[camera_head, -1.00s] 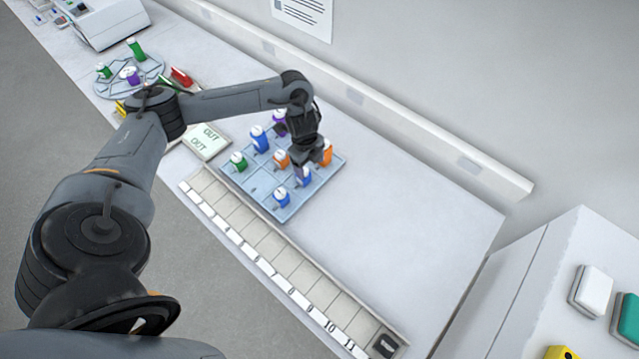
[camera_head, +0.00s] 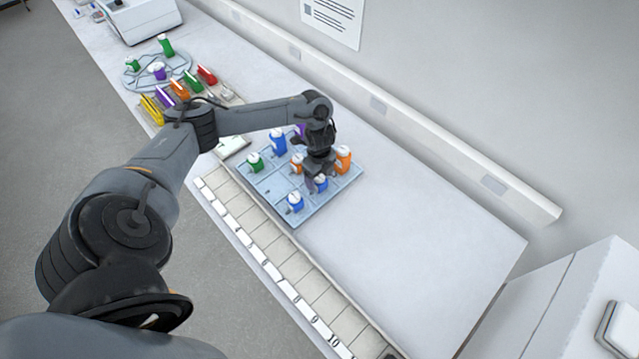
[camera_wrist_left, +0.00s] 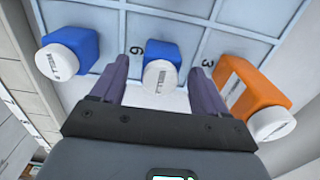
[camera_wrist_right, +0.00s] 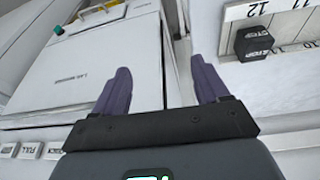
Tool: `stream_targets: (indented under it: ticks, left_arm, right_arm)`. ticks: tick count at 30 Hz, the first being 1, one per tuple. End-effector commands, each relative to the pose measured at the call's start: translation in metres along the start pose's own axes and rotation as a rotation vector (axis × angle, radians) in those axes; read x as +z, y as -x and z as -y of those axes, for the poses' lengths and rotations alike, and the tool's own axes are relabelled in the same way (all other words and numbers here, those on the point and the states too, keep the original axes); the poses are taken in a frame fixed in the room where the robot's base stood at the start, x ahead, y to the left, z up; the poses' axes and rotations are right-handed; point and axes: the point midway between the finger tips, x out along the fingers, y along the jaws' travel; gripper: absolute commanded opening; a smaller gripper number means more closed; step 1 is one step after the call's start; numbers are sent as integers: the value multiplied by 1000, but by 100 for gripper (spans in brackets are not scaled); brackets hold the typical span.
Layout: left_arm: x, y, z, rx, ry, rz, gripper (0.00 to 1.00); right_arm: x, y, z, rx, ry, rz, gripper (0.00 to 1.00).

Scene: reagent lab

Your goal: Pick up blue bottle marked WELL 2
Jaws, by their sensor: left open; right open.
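In the left wrist view a blue bottle (camera_wrist_left: 162,50) with a white cap stands between the fingers of my open left gripper (camera_wrist_left: 160,78). The cap's lettering is too small to read surely. Another blue bottle (camera_wrist_left: 78,48) stands to its left, and an orange bottle (camera_wrist_left: 250,92) to its right. In the head view my left gripper (camera_head: 314,178) is low over the blue tray (camera_head: 268,187), at a blue bottle (camera_head: 321,185) it partly hides. Other blue bottles stand at the tray's front (camera_head: 295,204) and back (camera_head: 278,143). My right gripper (camera_wrist_right: 162,85) is open and empty.
Orange (camera_head: 343,160), green (camera_head: 255,163) and purple bottles share the tray. A numbered row of slots (camera_head: 270,255) runs along the table's front edge. The table right of the tray (camera_head: 430,235) is clear. The right wrist view shows a white panel (camera_wrist_right: 85,65) and a black block (camera_wrist_right: 256,42).

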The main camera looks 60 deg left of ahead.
Motion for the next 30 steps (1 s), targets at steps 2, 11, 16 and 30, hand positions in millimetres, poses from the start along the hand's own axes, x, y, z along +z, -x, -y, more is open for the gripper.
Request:
stream_targets:
  ticks: [2, 11, 16, 30]
  left_arm:
    - [-1, -9, 0, 0, 0, -1, 74]
    - [-1, -19, 0, -1, -1, -1, 74]
    - [-1, -19, 0, -1, -1, -1, 62]
    - [-1, -18, 0, -2, -1, -1, 19]
  right_arm:
    - [0, 0, 0, -1, -2, 0, 74]
    - [0, 0, 2, -5, -6, -1, 74]
    - [0, 0, 2, -5, -6, -1, 74]
    - [0, 0, 0, 0, 0, 0, 74]
